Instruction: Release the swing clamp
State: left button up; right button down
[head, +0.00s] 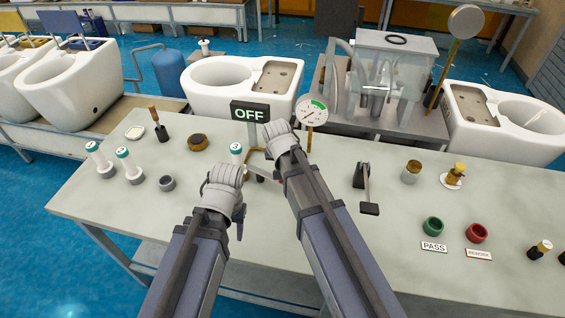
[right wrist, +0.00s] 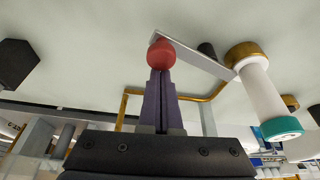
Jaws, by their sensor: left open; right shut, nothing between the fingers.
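A flat metal bar (right wrist: 195,58) with a red ball knob (right wrist: 161,53) shows in the right wrist view; it looks like the swing clamp. Its far end meets a brass ring around a white bottle (right wrist: 262,92) with a teal cap. My right gripper (right wrist: 160,76) is shut and empty, its tips right at the knob; I cannot tell whether they touch. In the head view the bar (head: 262,173) and bottle (head: 236,150) are partly hidden by my arms. My left gripper (head: 238,217) is open and empty above the bench, near its front edge; its fingers are partly hidden.
A black lever (head: 367,190) stands to the right. Two white capped bottles (head: 128,165) and a grey cup (head: 166,183) are left.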

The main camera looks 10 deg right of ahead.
jog(key=shift+s+a+m+g+h, duration=0.2)
jog(key=shift+s+a+m+h, duration=0.2)
jog(key=shift+s+a+m, duration=0.7)
jog(key=shift+s+a+m+g+h, duration=0.2)
jog(key=shift+s+a+m+h, duration=0.2)
jog(key=shift+s+a+m, duration=0.7)
jog(key=shift+w+d+m, duration=0.1)
jog(key=shift+w+m, duration=0.2)
jog(key=shift+w, duration=0.15)
jog(key=shift+w+d, duration=0.1)
pick_arm(q)
jog(key=shift+r, duration=0.15)
jog(key=shift+w+d+r+p, duration=0.1)
jog(key=shift+d+r+p, duration=0.1)
jog(key=shift+p, duration=0.1)
pick_arm(e)
jog(key=w+d, duration=0.2)
jog(key=d, duration=0.1)
jog(key=shift+r, duration=0.35)
pick_arm(q)
notch_tip(320, 180, up, 9)
jog(key=p, duration=0.9)
pick_arm(e)
jog(key=v, duration=0.9)
jog(key=shift+w+a+r, duration=0.2)
jog(key=shift+a+r, duration=0.1)
jog(key=shift+r, duration=0.1)
